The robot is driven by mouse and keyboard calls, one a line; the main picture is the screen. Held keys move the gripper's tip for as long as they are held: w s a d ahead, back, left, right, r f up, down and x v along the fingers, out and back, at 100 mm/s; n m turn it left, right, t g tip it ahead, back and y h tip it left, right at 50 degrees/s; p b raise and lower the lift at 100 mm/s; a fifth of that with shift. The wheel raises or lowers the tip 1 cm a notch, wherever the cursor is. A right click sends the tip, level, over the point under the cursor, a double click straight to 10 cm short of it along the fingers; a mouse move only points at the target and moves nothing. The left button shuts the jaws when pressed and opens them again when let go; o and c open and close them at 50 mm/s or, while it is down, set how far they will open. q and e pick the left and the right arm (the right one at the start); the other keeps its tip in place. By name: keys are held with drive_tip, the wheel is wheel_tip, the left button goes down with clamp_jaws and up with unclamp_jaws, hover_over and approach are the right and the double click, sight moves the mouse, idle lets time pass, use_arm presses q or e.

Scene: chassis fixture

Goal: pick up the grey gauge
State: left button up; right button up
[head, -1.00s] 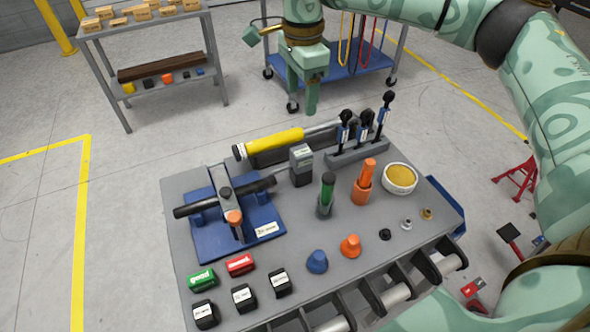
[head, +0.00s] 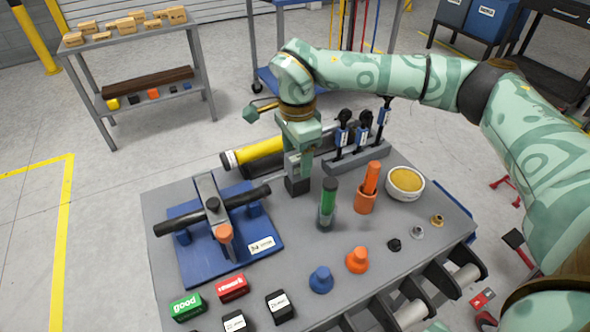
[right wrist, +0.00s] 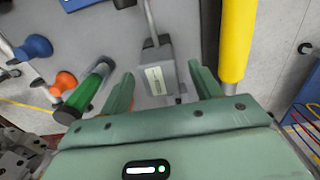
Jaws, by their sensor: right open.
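The grey gauge (head: 297,186) is a small upright block on the grey bench, behind the green-and-black cylinder. In the head view my right gripper (head: 299,165) covers its upper part, and only its dark lower part shows clearly. In the right wrist view the gauge (right wrist: 157,78), with a pale label, lies between the two spread fingers of my right gripper (right wrist: 161,74). The gripper is open and holds nothing. I cannot tell whether a finger touches the gauge. My left gripper is out of view.
The green-and-black cylinder (head: 328,205) stands close in front and an orange one (head: 366,197) to its right. A yellow-and-black tube (head: 258,149) lies behind. A blue fixture (head: 190,262) sits left. A rack of blue-labelled tools (head: 350,158) is behind right.

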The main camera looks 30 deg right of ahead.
wheel_tip(320, 180, down, 3)
drive_tip(key=shift+f+b, duration=0.1)
drive_tip(key=shift+b, duration=0.3)
drive_tip(key=shift+r, duration=0.2)
drive_tip(key=c, duration=1.3)
drive_tip(key=shift+o, duration=0.2)
drive_tip(key=shift+r, duration=0.1)
wheel_tip(320, 180, up, 10)
drive_tip(key=p, duration=0.4)
